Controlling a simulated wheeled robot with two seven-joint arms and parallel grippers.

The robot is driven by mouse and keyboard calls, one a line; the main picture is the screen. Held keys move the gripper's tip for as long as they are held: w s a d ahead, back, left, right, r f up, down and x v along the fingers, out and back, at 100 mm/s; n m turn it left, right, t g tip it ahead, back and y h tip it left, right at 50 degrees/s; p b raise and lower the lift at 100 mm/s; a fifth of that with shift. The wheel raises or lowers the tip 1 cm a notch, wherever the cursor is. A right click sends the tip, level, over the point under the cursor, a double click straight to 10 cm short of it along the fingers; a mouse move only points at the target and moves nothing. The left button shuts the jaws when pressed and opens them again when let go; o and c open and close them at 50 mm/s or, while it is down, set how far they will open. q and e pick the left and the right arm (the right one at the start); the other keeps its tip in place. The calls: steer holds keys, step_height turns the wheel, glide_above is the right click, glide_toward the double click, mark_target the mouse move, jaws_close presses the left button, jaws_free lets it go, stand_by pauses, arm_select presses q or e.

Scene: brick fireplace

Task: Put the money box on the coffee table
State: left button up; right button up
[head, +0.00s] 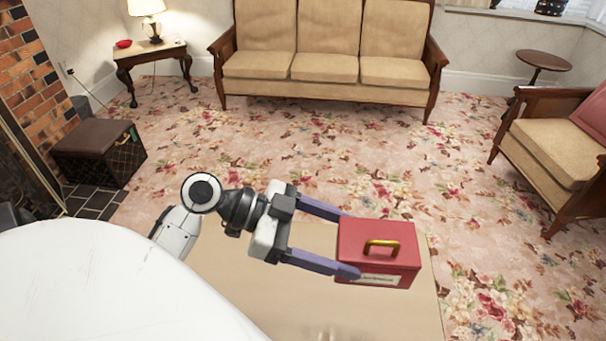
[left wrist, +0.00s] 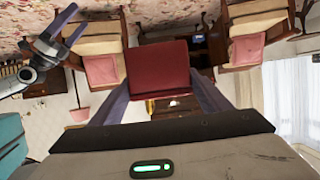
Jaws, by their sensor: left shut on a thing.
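The money box (head: 370,236), red with a gold handle on its lid and a pale label on its front, is upright at the right end of the coffee table (head: 300,310) in the head view. My left gripper (head: 350,244) is shut on it, with purple fingers along two opposite sides. I cannot tell whether the box touches the tan tabletop or hangs just above it. In the left wrist view the money box (left wrist: 160,75) shows as a red face between the fingers. My right gripper (left wrist: 70,27) shows at that view's upper left, its fingers apart and empty.
My white body covers the head view's lower left. A sofa (head: 326,65) stands at the back, an armchair (head: 555,150) at right, and a side table (head: 155,55) with a lamp at back left. A brown-topped box seat (head: 98,152) is by the brick fireplace. Carpet beyond the table is clear.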

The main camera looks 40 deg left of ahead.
arm_select(q)
steer(key=shift+w+d+f+b, duration=0.3)
steer(key=shift+w+f+b, duration=0.15)
steer(key=shift+b, duration=0.2)
steer(key=w+d+f+b, duration=0.2)
steer(key=w+f+b, duration=0.1)
steer(key=f+b, duration=0.4)
steer(key=w+d+f+b, duration=0.2)
steer(key=f+b, duration=0.6)
steer(key=f, duration=0.4)
steer(key=w+d+f+b, duration=0.2)
steer(key=w+f+b, duration=0.2)
steer(key=f+b, duration=0.4)
step_height(320, 180, down, 2)
steer(key=shift+f, duration=0.6)
arm_select(e)
steer(key=w+a+f+y, duration=0.1)
steer(key=a+f, duration=0.2)
steer(key=f, duration=0.2)
steer(key=w+a+f+n+g+y, duration=0.1)
steer(key=a+f, duration=0.2)
steer(key=f, duration=0.3)
steer(key=shift+w+a+f+y, duration=0.25)
steer(key=shift+w+a+y, duration=0.05)
steer(key=shift+y, duration=0.1)
arm_select(q)
steer(key=shift+f, duration=0.1)
arm_select(e)
steer(key=shift+f, duration=0.1)
